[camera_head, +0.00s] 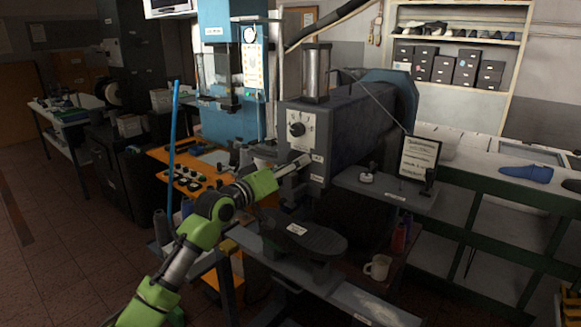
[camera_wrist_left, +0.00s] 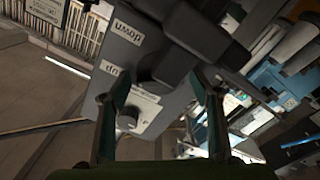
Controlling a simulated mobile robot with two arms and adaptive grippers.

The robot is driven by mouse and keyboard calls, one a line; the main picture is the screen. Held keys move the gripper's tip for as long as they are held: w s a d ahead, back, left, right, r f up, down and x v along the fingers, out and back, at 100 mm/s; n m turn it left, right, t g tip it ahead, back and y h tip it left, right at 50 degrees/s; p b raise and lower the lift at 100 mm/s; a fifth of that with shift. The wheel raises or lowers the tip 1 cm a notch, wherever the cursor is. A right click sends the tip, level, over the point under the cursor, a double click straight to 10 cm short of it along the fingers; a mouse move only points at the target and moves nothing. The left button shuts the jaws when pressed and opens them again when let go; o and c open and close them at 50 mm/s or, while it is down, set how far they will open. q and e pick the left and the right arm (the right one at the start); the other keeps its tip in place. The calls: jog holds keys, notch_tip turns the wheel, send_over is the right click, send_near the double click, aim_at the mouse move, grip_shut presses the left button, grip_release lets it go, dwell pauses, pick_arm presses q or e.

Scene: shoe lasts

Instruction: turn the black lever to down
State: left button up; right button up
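The black lever (camera_wrist_left: 178,62) is a dark, blocky shape close ahead of the gripper in the left wrist view, beside the grey machine face. White labels reading "down" (camera_wrist_left: 128,35) and "up" (camera_wrist_left: 117,72) appear upside down next to it. I cannot tell the lever's exact setting. My left gripper (camera_wrist_left: 162,85) has its two fingers spread apart, with the lever's dark end around the gap between the tips; contact cannot be made out. In the head view, my left gripper (camera_head: 300,165) is at the front of the grey machine (camera_head: 335,125), hiding much of the lever. My right gripper is out of view.
A round selector knob (camera_head: 297,129) is on the machine front above the gripper. A framed sign (camera_head: 418,158) and a mug (camera_head: 377,267) are to the right.

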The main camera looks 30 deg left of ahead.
pick_arm(q)
jog(key=c, duration=0.7)
jog(key=shift+m, duration=0.3)
jog(key=m+b, duration=0.1)
jog(key=m, duration=0.1)
jog(key=shift+m, duration=0.3)
jog(key=m, duration=0.2)
jog(key=shift+m+b, duration=0.3)
jog(key=m, duration=0.3)
jog(key=shift+m, duration=0.3)
jog(key=shift+a+m+p, duration=0.1)
jog(key=shift+m+p, duration=0.5)
jog(key=shift+m, duration=1.7)
jog(key=o, duration=1.1)
